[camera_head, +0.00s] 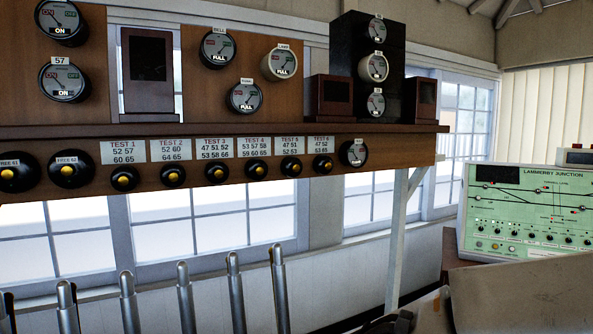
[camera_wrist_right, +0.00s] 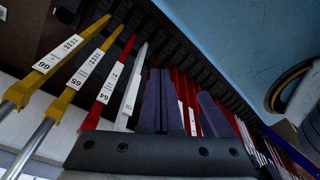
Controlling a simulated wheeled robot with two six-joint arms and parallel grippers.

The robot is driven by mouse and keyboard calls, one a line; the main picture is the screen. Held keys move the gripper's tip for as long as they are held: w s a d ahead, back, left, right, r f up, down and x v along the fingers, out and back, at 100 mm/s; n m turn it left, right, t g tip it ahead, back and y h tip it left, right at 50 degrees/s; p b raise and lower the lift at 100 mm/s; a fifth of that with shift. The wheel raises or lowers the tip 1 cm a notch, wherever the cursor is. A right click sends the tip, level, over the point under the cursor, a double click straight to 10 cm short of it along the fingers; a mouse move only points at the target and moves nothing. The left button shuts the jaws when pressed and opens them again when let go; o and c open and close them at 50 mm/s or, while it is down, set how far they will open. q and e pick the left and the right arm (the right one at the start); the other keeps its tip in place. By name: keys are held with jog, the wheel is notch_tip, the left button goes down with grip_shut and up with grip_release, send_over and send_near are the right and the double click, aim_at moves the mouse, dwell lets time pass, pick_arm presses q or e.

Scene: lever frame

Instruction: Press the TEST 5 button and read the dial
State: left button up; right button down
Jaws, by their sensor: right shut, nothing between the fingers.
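The TEST 5 button (camera_head: 291,167) is a dark round push button with a small yellow centre. It sits on the wooden shelf front, below the white TEST 5 label (camera_head: 289,147). A round dial (camera_head: 353,152) with a pale face and a small tag is at the right end of this row; its reading is too small to tell. My right gripper (camera_wrist_right: 182,88) shows only in the right wrist view, with dark fingers over coloured levers, shut and empty. It is away from the button, which that view does not show. My left gripper is in neither view.
Similar buttons flank TEST 5, including the TEST 4 button (camera_head: 257,170) and TEST 6 button (camera_head: 323,163). Steel lever handles (camera_head: 235,290) rise below the shelf. A green LAMMERBY JUNCTION panel (camera_head: 520,210) stands right. Yellow levers (camera_wrist_right: 55,65) are near my right gripper.

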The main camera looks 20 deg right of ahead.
dwell(0.7)
jog(key=w+a+r+m+t+y+p, duration=0.1)
jog(key=w+r+m+t, duration=0.25)
jog(key=w, duration=0.75)
jog(key=w+a+r+m+t+y, duration=0.1)
jog(key=w+r+m+t, duration=0.3)
jog(key=w, duration=0.6)
jog(key=w+a+r+m+t+y+p, duration=0.15)
jog(key=w+r+m, duration=0.3)
jog(key=w, duration=0.65)
jog(key=w+d+r+m+t+h, duration=0.4)
jog(key=w+d+r+m, duration=0.2)
jog(key=w+d, duration=0.3)
jog(key=w+d+r+m+t+h, duration=0.35)
jog(key=w+d+r+m, duration=0.3)
jog(key=w+d, duration=0.3)
jog(key=d+r+m+t+h, duration=0.1)
jog(key=d+r+m+h, duration=0.2)
jog(key=d, duration=0.6)
jog(key=d+r+m+h+p, duration=0.1)
jog(key=d+r+m+h, duration=0.3)
jog(key=d+m+h, duration=0.4)
jog(key=d+m, duration=0.1)
jog(key=d, duration=0.1)
jog(key=shift+s+d+r+t, duration=0.2)
jog(key=shift+s+d+t, duration=0.1)
jog(key=shift+s+t, duration=0.05)
